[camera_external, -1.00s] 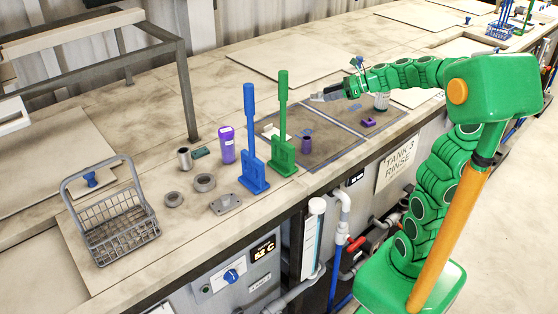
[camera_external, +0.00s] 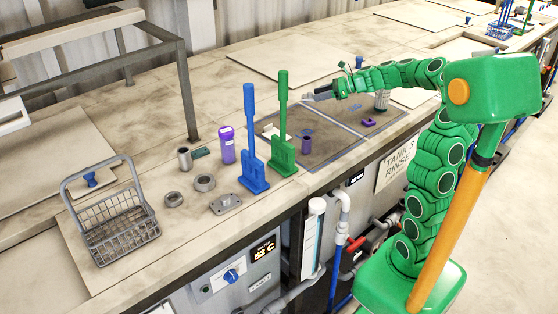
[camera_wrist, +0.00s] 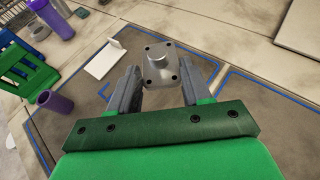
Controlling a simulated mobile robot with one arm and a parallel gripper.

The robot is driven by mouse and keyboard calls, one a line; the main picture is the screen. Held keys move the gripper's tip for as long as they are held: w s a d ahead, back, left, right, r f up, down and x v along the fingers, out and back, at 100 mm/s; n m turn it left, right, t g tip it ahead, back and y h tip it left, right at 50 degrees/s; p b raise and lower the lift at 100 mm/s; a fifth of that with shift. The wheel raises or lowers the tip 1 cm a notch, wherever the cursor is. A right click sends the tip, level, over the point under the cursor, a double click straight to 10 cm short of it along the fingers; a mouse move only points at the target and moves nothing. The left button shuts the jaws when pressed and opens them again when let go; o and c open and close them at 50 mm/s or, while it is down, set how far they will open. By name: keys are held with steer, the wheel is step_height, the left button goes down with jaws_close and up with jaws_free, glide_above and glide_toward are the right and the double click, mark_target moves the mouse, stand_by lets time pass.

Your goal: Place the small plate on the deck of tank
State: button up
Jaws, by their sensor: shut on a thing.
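The small plate (camera_wrist: 160,66) is a grey square with rounded corners, bolt holes and a round raised boss. In the wrist view it sits between the fingertips of my gripper (camera_wrist: 161,88), which is shut on it. In the external view my gripper (camera_external: 320,93) is raised over the far part of a dark, blue-outlined area (camera_external: 330,145) of the tank deck, above the "TANK 3 RINSE" sign (camera_external: 398,163). The plate is small and hard to make out there. A similar grey flanged plate (camera_external: 226,204) lies on the pale deck at the front.
Blue (camera_external: 253,172) and green (camera_external: 283,158) upright-handled tools stand left of the dark area. A purple cylinder (camera_external: 306,145), a purple block (camera_external: 369,122), a grey cylinder (camera_external: 381,101) and a white bracket (camera_wrist: 104,60) are around it. A wire basket (camera_external: 122,228) stands far left.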

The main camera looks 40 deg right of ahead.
glide_above(313, 113)
step_height(313, 113, down, 6)
steer(key=shift+f, duration=1.45)
steer(key=shift+f, duration=0.1)
steer(key=o, duration=1.1)
steer(key=shift+v, duration=3.8)
